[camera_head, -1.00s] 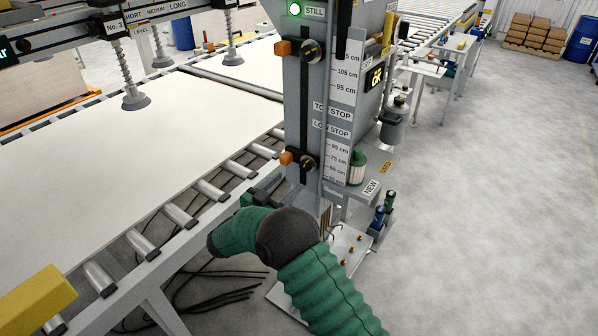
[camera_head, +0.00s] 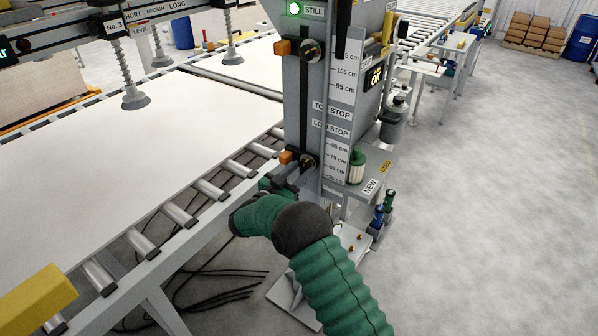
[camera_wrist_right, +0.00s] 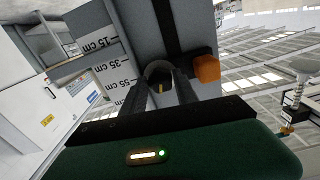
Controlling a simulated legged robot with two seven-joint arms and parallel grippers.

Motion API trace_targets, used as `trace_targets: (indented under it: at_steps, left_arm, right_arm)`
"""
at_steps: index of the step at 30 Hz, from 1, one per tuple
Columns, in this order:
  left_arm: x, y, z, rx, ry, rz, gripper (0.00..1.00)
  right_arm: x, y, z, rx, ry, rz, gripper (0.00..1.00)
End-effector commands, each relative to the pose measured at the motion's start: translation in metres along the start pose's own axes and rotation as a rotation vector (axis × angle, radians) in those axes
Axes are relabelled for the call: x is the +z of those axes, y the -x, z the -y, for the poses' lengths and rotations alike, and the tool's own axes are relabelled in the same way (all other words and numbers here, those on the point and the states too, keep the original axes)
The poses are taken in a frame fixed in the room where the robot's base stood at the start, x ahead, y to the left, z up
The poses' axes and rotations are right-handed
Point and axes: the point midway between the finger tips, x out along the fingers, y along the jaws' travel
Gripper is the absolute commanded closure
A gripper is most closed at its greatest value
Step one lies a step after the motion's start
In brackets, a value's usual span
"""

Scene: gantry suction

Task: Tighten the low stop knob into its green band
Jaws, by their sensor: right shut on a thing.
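The low stop knob (camera_head: 308,162) is dark and round, on the grey column below the LOW STOP label, with an orange block (camera_head: 286,157) to its left. My right gripper (camera_head: 299,174) reaches it from below. In the right wrist view the two fingers of my right gripper (camera_wrist_right: 166,92) are shut on the knob (camera_wrist_right: 158,72), one on each side; a small yellow mark shows on it. The orange block (camera_wrist_right: 206,68) is to the right there. I cannot make out the green band. My left gripper is not in view.
The top stop knob (camera_head: 311,50) sits higher on the column (camera_head: 300,100), beside a cm scale. A shelf (camera_head: 372,168) with a green-capped filter (camera_head: 357,167) is right of the column. The roller conveyor (camera_head: 180,215) with white sheets is left. Open floor lies right.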

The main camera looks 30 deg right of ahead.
Motion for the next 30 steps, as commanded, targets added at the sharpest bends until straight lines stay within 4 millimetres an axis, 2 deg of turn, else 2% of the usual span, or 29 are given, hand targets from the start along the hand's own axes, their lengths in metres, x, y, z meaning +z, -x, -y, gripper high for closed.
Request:
trace_targets:
  at_steps: [1,3,8,15,18,26,27,30]
  left_arm:
    - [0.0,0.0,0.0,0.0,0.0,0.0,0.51]
    - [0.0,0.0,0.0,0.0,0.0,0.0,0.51]
    - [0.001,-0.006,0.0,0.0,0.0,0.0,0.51]
    - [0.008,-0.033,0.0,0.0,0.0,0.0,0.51]
    - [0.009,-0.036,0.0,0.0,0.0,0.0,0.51]
    - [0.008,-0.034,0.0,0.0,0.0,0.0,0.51]
    - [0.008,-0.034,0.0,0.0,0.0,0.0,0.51]
    - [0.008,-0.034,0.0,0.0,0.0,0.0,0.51]
  right_arm:
    - [0.0,0.0,0.001,-0.002,-0.001,0.0,0.92]
    - [0.0,0.0,0.001,-0.002,-0.001,0.0,1.0]
    - [0.002,0.0,0.001,-0.002,-0.046,0.0,1.0]
    - [0.005,0.001,0.002,-0.003,-0.375,0.0,1.0]
    - [0.002,0.001,0.002,-0.003,-0.446,0.001,1.0]
    - [0.0,0.001,0.002,-0.002,-0.456,0.002,1.0]
    - [0.0,0.001,0.002,-0.002,-0.455,0.002,0.62]
    - [0.0,0.001,0.002,-0.002,-0.454,0.002,0.49]
